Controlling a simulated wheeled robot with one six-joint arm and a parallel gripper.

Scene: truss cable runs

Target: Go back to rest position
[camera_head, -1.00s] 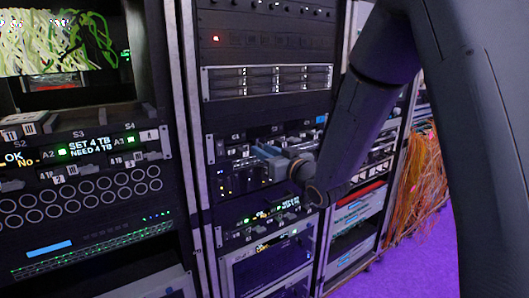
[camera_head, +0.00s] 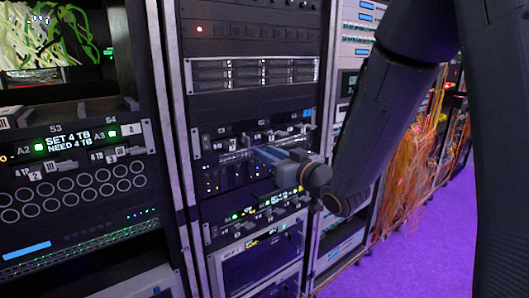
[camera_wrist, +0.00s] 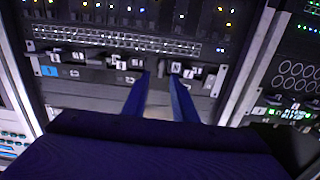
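My gripper (camera_head: 258,154) is in front of the middle rack, at the height of its labelled module row. In the wrist view my gripper (camera_wrist: 160,82) shows two dark blue fingers with a gap between them, and nothing is held there. The fingers point at a labelled panel (camera_wrist: 100,78) with small grey latches. Whether the fingertips touch the panel cannot be told. My dark arm hangs from the upper right in the head view and hides part of the racks behind it.
The left rack (camera_head: 75,190) has round ports and a "SET 4 TB NEED 4 TB" display (camera_head: 68,139). The middle rack has drive bays (camera_head: 255,73). Orange cables (camera_head: 405,190) hang at the right. Purple floor (camera_head: 430,240) is open at the lower right.

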